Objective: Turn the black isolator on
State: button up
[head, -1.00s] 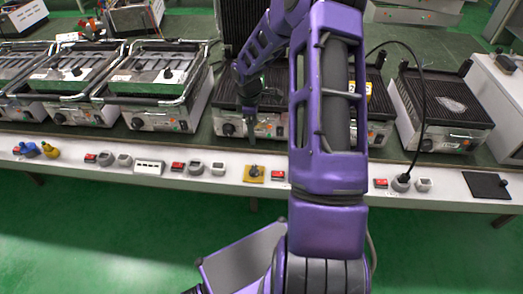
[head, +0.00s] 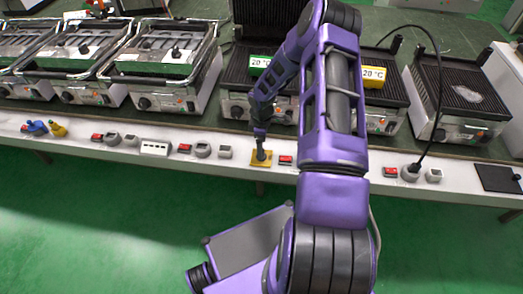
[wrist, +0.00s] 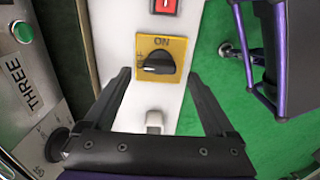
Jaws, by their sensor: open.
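The black isolator (wrist: 159,63) is a rotary knob on a yellow square plate (wrist: 178,46), fixed to the white front ledge. "ON" is printed above the knob. The lettering at its left is partly hidden, and the knob's grip lies roughly crosswise, towards that left lettering. In the head view the yellow plate (head: 261,163) is partly covered by my gripper (head: 261,145). In the wrist view my gripper (wrist: 159,77) is open, with one finger to each side of the knob's line. The knob is just beyond the fingertips, and I see no contact.
A red switch (wrist: 165,6) is beside the plate, and a small white socket (wrist: 154,122) is on its other side. Several grills stand behind the ledge, one with a green button (wrist: 23,32) and the label "THREE". The green floor (head: 110,220) in front is clear.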

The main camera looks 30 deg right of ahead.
jog(key=shift+f, duration=1.4)
jog(key=c, duration=1.4)
